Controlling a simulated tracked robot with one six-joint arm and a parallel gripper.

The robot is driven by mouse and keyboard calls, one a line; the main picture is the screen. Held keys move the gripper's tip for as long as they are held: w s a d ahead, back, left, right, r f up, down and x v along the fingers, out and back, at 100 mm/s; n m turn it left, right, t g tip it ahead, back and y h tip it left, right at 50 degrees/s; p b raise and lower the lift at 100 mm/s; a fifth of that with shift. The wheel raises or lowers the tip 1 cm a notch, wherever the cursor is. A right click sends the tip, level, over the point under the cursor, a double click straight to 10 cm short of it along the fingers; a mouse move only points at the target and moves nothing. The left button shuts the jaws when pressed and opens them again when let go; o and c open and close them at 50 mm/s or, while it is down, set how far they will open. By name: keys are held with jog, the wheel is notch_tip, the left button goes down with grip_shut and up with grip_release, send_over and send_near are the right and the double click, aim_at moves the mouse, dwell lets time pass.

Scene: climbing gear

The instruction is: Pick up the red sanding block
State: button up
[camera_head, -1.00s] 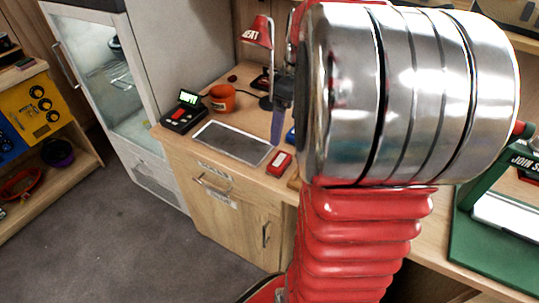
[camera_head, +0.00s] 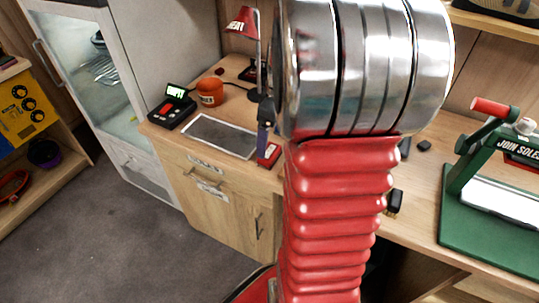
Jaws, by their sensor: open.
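The red sanding block (camera_head: 269,155) lies near the front edge of the wooden worktop (camera_head: 230,168), just right of a grey framed mat. My gripper (camera_head: 264,143) points down, and its blue-purple finger overlaps the block's left side in the picture. It is open. Only a narrow part of it shows, because my silver and red arm hides the rest. I cannot tell whether the finger touches the block or is above it.
The grey mat (camera_head: 218,137) lies left of the block. Behind it stand a black device with a green display (camera_head: 173,105), an orange pot (camera_head: 210,91) and a red lamp (camera_head: 243,22). A green press (camera_head: 495,235) stands at right. Small black items (camera_head: 395,201) lie between.

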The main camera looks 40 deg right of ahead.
aim_at(269, 151)
jog(key=shift+w+a+f, duration=0.1)
jog(key=shift+w+f, duration=0.05)
jog(key=shift+f, duration=1.15)
jog(key=shift+w+a+f, duration=0.1)
jog(key=shift+f, duration=1.2)
jog(key=shift+d, duration=0.1)
jog(key=shift+c, duration=0.7)
jog(key=c, duration=1)
jog(key=shift+r, duration=0.1)
notch_tip(269, 151, up, 10)
jog(key=shift+f, duration=0.1)
